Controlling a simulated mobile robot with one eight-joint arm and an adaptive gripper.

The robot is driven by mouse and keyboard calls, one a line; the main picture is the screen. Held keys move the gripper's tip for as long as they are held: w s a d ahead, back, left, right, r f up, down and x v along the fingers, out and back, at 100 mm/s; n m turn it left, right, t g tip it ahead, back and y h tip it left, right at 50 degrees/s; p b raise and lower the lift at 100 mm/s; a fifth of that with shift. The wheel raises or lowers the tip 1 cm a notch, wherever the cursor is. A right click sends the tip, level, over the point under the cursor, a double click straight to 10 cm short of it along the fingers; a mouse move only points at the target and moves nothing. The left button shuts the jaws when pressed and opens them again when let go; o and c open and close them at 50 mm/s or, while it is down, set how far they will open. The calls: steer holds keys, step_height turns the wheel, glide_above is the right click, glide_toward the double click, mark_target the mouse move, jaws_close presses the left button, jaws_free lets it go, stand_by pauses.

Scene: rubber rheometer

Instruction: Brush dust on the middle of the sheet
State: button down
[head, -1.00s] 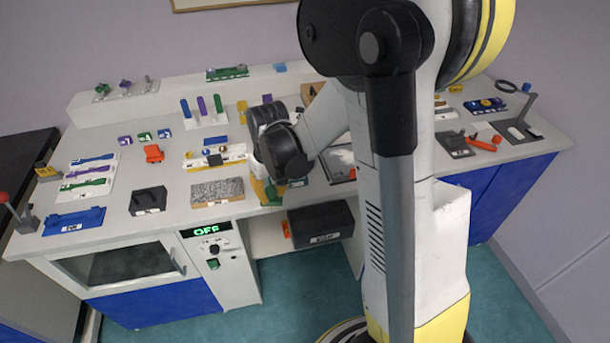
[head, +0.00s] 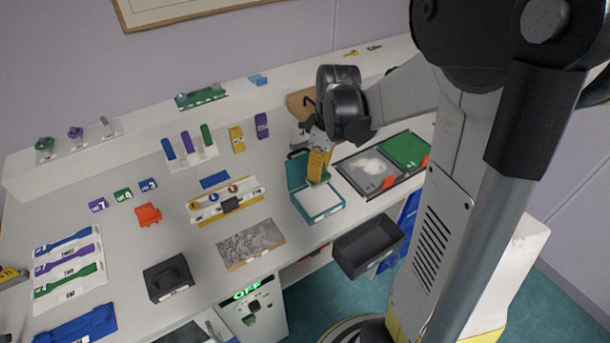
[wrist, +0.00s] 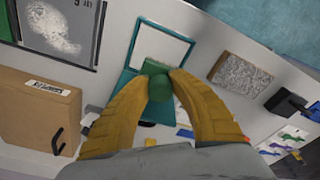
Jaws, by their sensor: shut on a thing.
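My gripper (head: 318,168) has yellow fingers and is above the teal open box (head: 340,212) with a white inside. In the wrist view the fingers (wrist: 158,84) are closed around a green rounded handle (wrist: 159,89) with a green block (wrist: 152,67) beyond it, likely the brush. Its lower end is over the box; I cannot tell whether it touches the white. To the right of the box in the head view lies a dark grey sheet (head: 352,179) with a white dusty patch in its middle. The sheet also shows at the wrist view's upper left (wrist: 83,50).
A green sheet (head: 406,149) lies right of the grey one, with orange tabs near both. A cardboard box (head: 301,106) stands behind my gripper. A speckled slab (head: 250,243) lies left of the teal box. A dark open bin (head: 368,246) is below the table's front edge.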

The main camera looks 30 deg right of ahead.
steer(key=shift+w+d+f, duration=0.1)
steer(key=shift+w, duration=0.15)
steer(key=shift+s+f+b, duration=0.3)
steer(key=shift+f+b, duration=2.05)
steer(key=shift+f, duration=0.5)
steer(key=shift+f+b, duration=0.45)
steer(key=shift+f, duration=0.1)
steer(key=shift+r, duration=0.15)
step_height(320, 180, up, 7)
steer(key=p, duration=0.5)
steer(key=shift+p, duration=0.3)
steer(key=shift+f, duration=0.2)
